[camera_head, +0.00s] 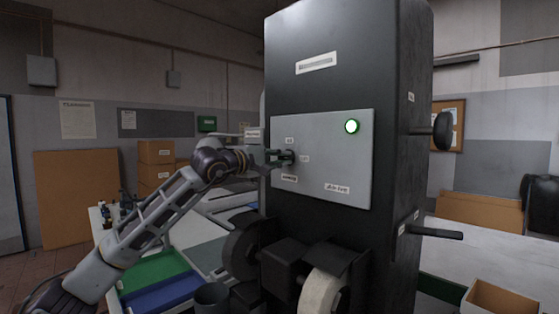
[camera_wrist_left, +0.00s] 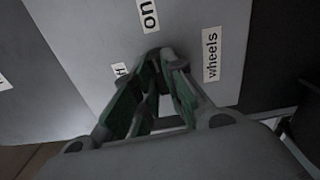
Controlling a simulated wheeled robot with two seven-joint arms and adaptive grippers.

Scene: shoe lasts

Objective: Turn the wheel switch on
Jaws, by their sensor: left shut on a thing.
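The grey control panel (camera_head: 325,165) is on the front of a tall black machine (camera_head: 345,40). How the switch is turned cannot be made out. My right gripper is not in view.
Dark and pale wheels (camera_head: 322,292) stick out below the panel. A table behind on the left holds a green tray (camera_head: 155,272) and a blue tray (camera_head: 165,296). An open box (camera_head: 500,300) is at the lower right.

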